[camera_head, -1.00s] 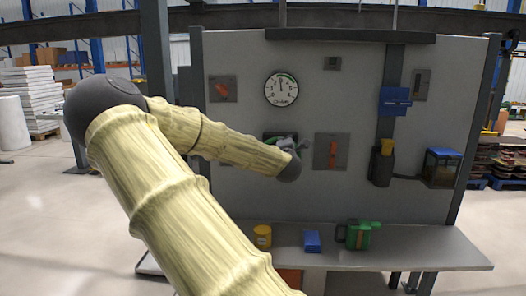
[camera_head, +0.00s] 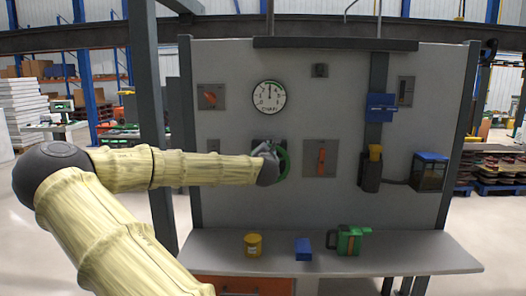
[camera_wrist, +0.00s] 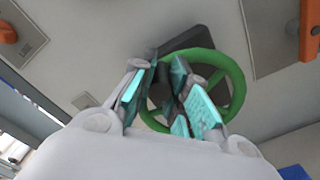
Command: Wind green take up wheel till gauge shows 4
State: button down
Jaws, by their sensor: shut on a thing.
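The green wheel (camera_head: 284,161) stands out from the upright grey panel, partly hidden behind my gripper (camera_head: 270,162). In the wrist view the green wheel (camera_wrist: 232,78) shows as a round rim with spokes on a dark mount. My gripper (camera_wrist: 168,92) has its teal-padded fingers inside the rim, shut on the wheel near its hub and a spoke; the exact contact is partly hidden. The round white gauge (camera_head: 269,96) sits on the panel above the wheel. Its dark needle points about straight up; the numbers are too small to read surely.
A red-handled switch plate (camera_head: 321,158) is right of the wheel, and another plate with a red knob (camera_head: 211,96) is upper left. A yellow can (camera_head: 253,245), a blue block (camera_head: 303,249) and a green jug (camera_head: 349,241) stand on the grey bench (camera_head: 400,258) below.

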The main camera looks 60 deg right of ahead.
jog(key=c, duration=1.3)
grip_release()
jog(key=shift+f, duration=0.1)
jog(key=shift+c, duration=0.2)
jog(key=v, duration=1.2)
jog(key=shift+w, duration=0.1)
